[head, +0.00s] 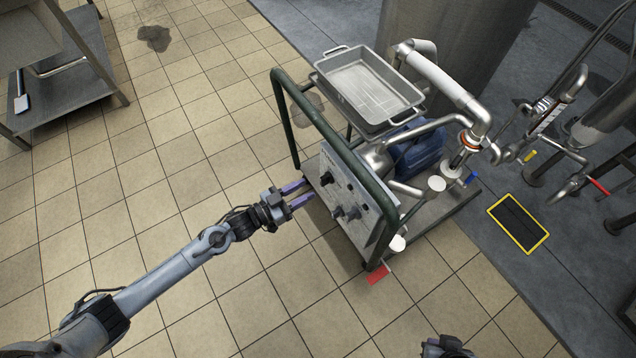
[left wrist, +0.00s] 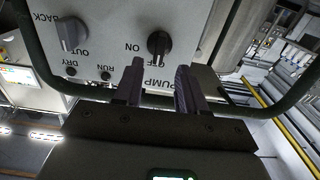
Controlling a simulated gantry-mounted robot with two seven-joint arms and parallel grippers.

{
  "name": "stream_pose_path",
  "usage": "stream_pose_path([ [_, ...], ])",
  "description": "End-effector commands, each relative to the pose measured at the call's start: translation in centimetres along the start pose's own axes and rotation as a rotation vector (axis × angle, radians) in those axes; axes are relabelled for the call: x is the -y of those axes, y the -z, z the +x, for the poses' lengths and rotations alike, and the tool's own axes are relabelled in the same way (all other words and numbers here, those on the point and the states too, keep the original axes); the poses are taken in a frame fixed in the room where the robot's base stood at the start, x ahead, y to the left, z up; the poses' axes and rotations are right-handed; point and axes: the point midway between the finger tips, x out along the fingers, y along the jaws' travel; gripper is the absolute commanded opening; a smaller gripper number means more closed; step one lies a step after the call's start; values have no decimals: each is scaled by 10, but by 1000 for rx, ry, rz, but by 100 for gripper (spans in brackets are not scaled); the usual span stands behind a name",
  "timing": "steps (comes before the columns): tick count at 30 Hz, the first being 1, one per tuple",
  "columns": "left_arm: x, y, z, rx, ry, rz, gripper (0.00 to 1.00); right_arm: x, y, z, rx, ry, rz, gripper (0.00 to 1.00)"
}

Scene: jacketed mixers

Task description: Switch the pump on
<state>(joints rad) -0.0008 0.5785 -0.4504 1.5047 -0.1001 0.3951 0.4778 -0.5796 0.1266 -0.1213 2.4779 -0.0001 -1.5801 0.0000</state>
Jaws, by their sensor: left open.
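The pump's black rotary knob (left wrist: 158,43) sits on a pale control panel (head: 350,190), above the upside-down word PUMP in the left wrist view. ON reads to one side of it, and OFF is partly covered by the knob. I cannot tell for sure which mark it points at. In the head view the black knob (head: 326,179) is on the panel's near-left part. My left gripper (head: 298,194) is open and empty, facing the panel. Its fingertips (left wrist: 158,76) are short of the knob, apart from it. A dark part of my right arm shows at the bottom edge; its jaws cannot be made out.
A grey knob (left wrist: 72,35) marked BACK and OUT is beside the pump knob, with small DRY and RUN lamps (left wrist: 105,76). A dark green tube frame (head: 318,117) surrounds the panel. A steel tray (head: 368,85) rests on the cart.

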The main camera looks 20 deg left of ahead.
Motion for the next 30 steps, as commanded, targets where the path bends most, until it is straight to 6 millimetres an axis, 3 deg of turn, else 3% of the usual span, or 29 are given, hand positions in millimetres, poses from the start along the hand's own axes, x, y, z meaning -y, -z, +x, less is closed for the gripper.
stream_pose_path([
  [3,0,-2,21,-3,0,0,40,1,-3,9,0,1,2,0],
  [10,0,-1,47,-1,-1,-1,40,1,-5,17,-1,3,6,0],
  [24,-1,0,57,1,-1,-1,40,3,-5,18,-3,7,11,0],
  [30,0,0,57,1,-1,-1,11,2,-5,18,-3,5,8,0],
])
